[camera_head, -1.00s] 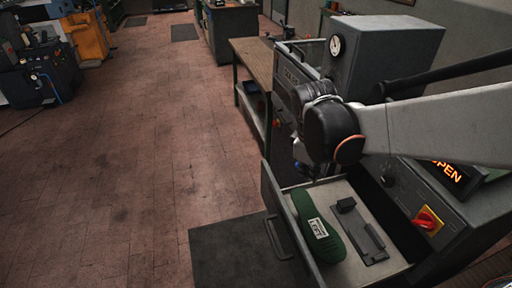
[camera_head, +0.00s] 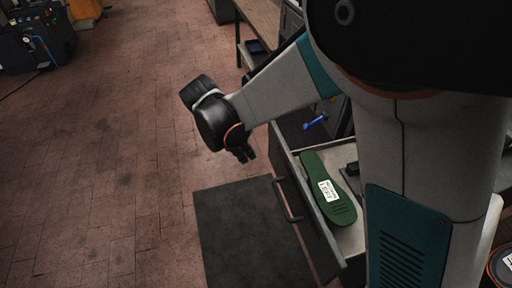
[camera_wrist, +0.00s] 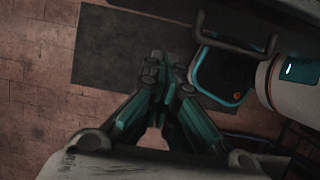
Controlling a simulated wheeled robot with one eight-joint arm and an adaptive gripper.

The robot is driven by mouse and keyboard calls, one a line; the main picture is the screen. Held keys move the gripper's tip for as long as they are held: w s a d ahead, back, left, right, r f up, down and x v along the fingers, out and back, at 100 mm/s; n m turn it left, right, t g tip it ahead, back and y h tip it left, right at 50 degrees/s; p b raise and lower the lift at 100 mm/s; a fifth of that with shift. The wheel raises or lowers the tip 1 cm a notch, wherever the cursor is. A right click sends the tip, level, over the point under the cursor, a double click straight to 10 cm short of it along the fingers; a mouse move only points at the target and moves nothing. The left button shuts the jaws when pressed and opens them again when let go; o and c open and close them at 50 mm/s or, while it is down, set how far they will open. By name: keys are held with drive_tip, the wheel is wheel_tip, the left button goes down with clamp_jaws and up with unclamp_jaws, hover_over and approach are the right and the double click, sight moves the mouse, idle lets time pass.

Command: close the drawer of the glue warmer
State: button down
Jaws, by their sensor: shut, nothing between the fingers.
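A grey drawer (camera_head: 308,212) stands pulled out at the lower middle of the head view, with a dark bar handle (camera_head: 286,201) on its front. A green insole (camera_head: 328,190) with a white label lies inside. My gripper (camera_head: 243,156) is in front of the drawer, left of its far end in the picture. It appears apart from the front panel. In the wrist view my gripper (camera_wrist: 166,70) has its fingers together with nothing between them. My arm hides the drawer's right part and most of the machine body.
A dark mat (camera_head: 245,235) lies on the brick floor before the drawer; it also shows in the wrist view (camera_wrist: 120,50). A workbench (camera_head: 258,22) stands behind. A blue object (camera_head: 316,122) sits beyond the drawer. The floor to the left is open.

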drive_tip(key=w+d+f+b, duration=0.2)
drive_tip(key=d+f+b, duration=0.2)
drive_tip(key=d+f, duration=0.3)
drive_tip(key=shift+x, duration=0.8)
drive_tip(key=w+d, duration=0.2)
drive_tip(key=d, duration=0.6)
drive_tip(key=w+d, duration=0.3)
drive_tip(key=d, duration=0.6)
drive_tip(key=w+d+b, duration=0.1)
drive_tip(key=w+d, duration=0.1)
drive_tip(key=d, duration=0.7)
drive_tip(key=shift+w+d, duration=0.15)
drive_tip(key=shift+w, duration=0.1)
